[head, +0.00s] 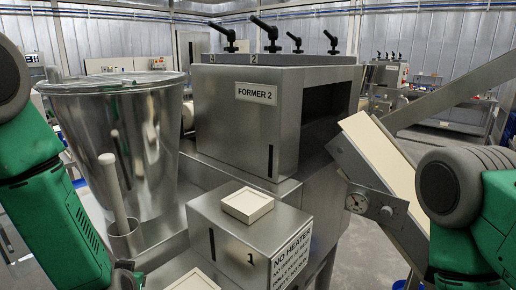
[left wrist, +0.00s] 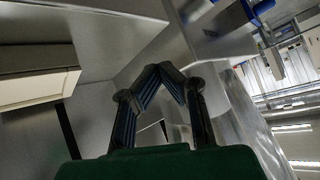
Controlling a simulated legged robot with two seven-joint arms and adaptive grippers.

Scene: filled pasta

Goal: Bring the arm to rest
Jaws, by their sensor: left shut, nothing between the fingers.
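My left arm (head: 58,215) comes in green at the left edge of the head view. A dark piece at its lower end shows at the bottom edge, and the fingers are not clear there. In the left wrist view my left gripper (left wrist: 163,80) has its dark fingertips together with nothing between them. The metal side of a machine and a cream block (left wrist: 35,90) show near it, apart from the fingers. My right arm (head: 465,205) is at the right edge of the head view, and its gripper is out of view.
A steel hopper (head: 140,150) stands beside my left arm, with a pale-handled tool (head: 115,190) in a metal cup (head: 125,240). The FORMER 2 machine (head: 245,120) is in the middle. A cream square (head: 247,204) lies on a steel box (head: 235,240). A tilted conveyor (head: 385,170) is near my right arm.

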